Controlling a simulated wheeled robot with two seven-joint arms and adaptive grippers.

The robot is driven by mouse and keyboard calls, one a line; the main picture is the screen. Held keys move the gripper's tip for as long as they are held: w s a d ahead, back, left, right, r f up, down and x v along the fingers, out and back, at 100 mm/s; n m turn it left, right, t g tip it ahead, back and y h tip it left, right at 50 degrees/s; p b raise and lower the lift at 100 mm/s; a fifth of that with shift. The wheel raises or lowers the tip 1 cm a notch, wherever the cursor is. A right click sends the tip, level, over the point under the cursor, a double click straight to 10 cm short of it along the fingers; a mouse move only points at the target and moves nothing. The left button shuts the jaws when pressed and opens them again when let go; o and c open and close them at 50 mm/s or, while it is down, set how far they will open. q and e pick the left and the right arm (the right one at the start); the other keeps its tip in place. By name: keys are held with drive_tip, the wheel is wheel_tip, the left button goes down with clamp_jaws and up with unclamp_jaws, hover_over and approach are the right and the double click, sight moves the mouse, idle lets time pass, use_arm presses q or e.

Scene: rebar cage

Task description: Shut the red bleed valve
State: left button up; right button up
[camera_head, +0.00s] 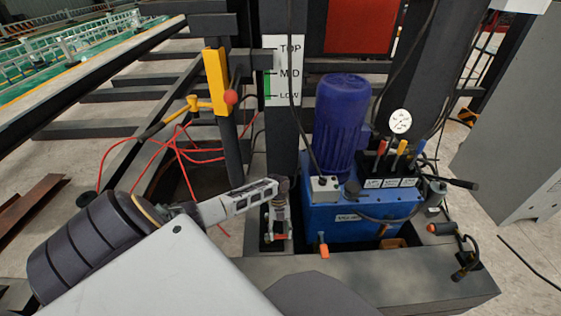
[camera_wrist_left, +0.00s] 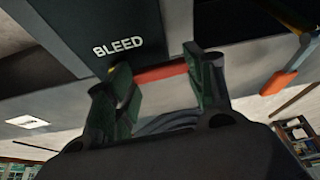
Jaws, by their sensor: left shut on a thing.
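My left gripper (camera_head: 278,232) reaches down at the front left of the blue pump unit (camera_head: 335,222), and its fingers are shut on the red bleed valve handle (camera_head: 280,237). In the left wrist view the red handle (camera_wrist_left: 160,74) runs crosswise between the two fingertips (camera_wrist_left: 163,80). The word BLEED (camera_wrist_left: 117,47) is on a dark panel beside the handle. The valve body is mostly hidden. My right gripper is not in view.
An orange-tipped lever (camera_head: 323,250) stands close to the right of the gripper; it also shows in the left wrist view (camera_wrist_left: 278,83). Behind are a blue motor (camera_head: 342,115), a pressure gauge (camera_head: 400,121) and coloured levers (camera_head: 402,147). A TOP/MID/LOW scale (camera_head: 284,72) is on a post.

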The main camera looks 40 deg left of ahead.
use_arm(q)
drive_tip(key=shift+s+d+m, duration=0.2)
drive_tip(key=shift+d+m, duration=0.05)
drive_tip(key=shift+m, duration=0.25)
drive_tip(key=o, duration=1.5)
drive_tip(key=shift+c, duration=0.2)
drive_tip(key=v, duration=1.2)
drive_tip(key=shift+w, duration=0.15)
drive_tip(key=shift+d+f, duration=0.1)
drive_tip(key=shift+d, duration=0.05)
